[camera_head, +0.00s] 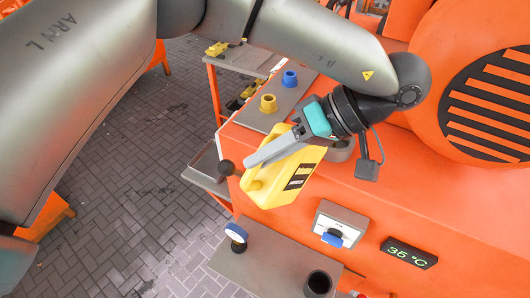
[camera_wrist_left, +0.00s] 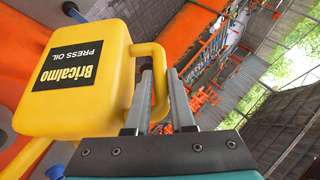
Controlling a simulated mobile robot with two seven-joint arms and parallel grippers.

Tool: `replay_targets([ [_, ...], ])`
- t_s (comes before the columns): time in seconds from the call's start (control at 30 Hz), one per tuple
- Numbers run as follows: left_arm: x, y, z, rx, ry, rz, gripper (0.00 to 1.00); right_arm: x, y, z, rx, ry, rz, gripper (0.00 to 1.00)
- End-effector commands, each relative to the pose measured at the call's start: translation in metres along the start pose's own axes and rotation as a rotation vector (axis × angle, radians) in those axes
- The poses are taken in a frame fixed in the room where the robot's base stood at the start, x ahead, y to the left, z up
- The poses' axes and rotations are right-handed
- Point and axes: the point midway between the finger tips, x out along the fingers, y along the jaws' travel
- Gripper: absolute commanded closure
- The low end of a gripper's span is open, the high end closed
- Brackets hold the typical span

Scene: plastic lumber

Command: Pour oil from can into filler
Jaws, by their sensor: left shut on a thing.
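My left gripper (camera_head: 258,160) is shut on the handle of a yellow oil can (camera_head: 284,180), in front of the orange machine. The can appears tilted. In the left wrist view, the can (camera_wrist_left: 90,75) fills the left side, its black label reads "Bricalmo PRESS OIL", and the gripper fingers (camera_wrist_left: 153,98) close around its handle. A grey round fitting (camera_head: 342,150) shows just right of the can, partly hidden by the can and wrist; I cannot tell whether it is the filler. No oil stream is visible. My right gripper is not in view.
A yellow cap-like part (camera_head: 268,103) and a blue one (camera_head: 290,79) stand on a grey plate behind the can. A gauge (camera_head: 236,233) and dark cup (camera_head: 318,283) are on the lower shelf (camera_head: 262,264). A "35 °C" display (camera_head: 409,252) is on the machine (camera_head: 400,205).

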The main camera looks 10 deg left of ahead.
Motion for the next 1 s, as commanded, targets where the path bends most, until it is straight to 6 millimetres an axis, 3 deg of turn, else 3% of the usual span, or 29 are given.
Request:
replay_targets([
  [1.0,-0.0063,-0.0037,-0.0040,0.016,0.002,-0.033,1.00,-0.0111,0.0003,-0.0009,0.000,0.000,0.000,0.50],
])
